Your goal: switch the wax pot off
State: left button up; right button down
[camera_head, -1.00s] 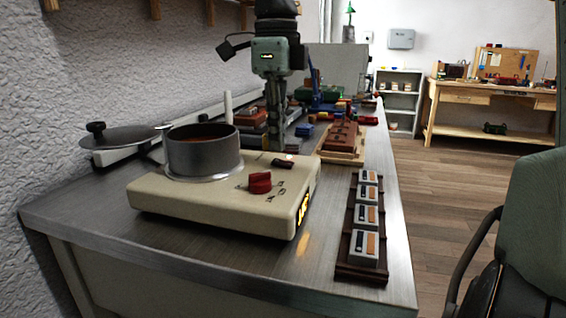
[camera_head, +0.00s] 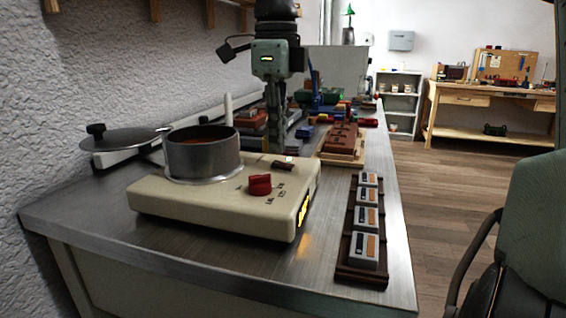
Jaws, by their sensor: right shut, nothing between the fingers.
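The wax pot (camera_head: 203,157) is a grey metal pot of reddish-brown wax on a cream heater base (camera_head: 215,204). A red knob (camera_head: 260,184) sits on the base's top, and a small dark switch-like piece (camera_head: 283,165) lies behind it near the back edge. An amber light (camera_head: 303,212) glows on the base's right side. My right gripper (camera_head: 277,146) points down at the base's back edge, shut and empty, close to the dark piece. I cannot tell whether its tips touch it. My left gripper is not in view.
A dark rack (camera_head: 347,271) with several small grey blocks stands right of the base. A lid (camera_head: 122,138) lies at the left by the wall. Brown blocks (camera_head: 341,136) and coloured parts crowd the bench behind. The bench front (camera_head: 130,240) is clear.

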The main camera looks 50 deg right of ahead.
aim_at(277, 163)
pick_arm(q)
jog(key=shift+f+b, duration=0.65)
pick_arm(e)
jog(key=shift+f, duration=1.1)
jog(key=shift+r, duration=0.15)
jog(key=shift+r+p, duration=0.7)
jog(key=shift+p, duration=0.1)
jog(key=shift+r+p, duration=1.3)
jog(key=shift+r, duration=0.15)
jog(key=shift+r+p, duration=1.15)
jog(key=shift+r, duration=0.1)
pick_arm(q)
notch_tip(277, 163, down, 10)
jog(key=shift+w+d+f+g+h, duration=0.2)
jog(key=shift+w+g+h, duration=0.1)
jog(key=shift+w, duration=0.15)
